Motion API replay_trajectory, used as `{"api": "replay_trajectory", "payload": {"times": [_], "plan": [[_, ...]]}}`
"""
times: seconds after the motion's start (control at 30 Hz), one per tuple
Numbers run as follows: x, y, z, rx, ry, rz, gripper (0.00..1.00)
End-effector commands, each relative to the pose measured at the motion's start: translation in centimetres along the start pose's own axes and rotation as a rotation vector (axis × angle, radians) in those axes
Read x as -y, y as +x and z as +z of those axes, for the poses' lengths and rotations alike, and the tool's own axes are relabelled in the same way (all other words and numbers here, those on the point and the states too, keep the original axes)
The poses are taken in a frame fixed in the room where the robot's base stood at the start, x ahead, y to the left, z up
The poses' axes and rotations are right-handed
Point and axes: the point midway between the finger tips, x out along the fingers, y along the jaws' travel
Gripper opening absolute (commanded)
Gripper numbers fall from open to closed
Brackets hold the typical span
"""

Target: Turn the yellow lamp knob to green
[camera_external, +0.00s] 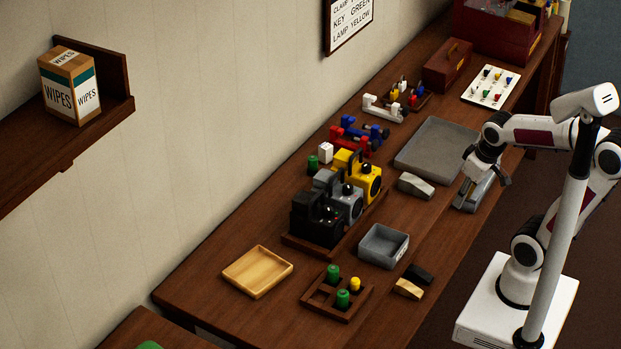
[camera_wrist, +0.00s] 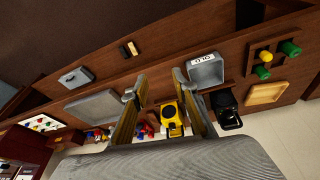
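The yellow lamp (camera_external: 359,172) stands at the far end of a row of lamps, beside a grey lamp (camera_external: 344,198) and a black lamp (camera_external: 316,217). It has a dark round face on its front and a dark handle on top. Its knob and colour marks are too small to make out. In the wrist view the yellow lamp (camera_wrist: 171,128) shows between my fingers, beyond them. My gripper (camera_external: 484,184) is open and empty, over the right side of the table, well apart from the lamp. Its two spread fingers show in the wrist view (camera_wrist: 156,86).
A grey bin (camera_external: 383,246), wooden tray (camera_external: 257,271) and peg rack (camera_external: 322,302) stand nearer.

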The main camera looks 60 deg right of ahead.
Motion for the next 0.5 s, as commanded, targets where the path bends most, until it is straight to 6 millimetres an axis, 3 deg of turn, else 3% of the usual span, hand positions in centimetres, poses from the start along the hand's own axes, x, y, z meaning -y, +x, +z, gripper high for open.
{"api": "replay_trajectory", "payload": {"times": [0.5], "plan": [[-10.0, 4.9, -6.8, 0.002, 0.02, 0.199, 0.28]]}}
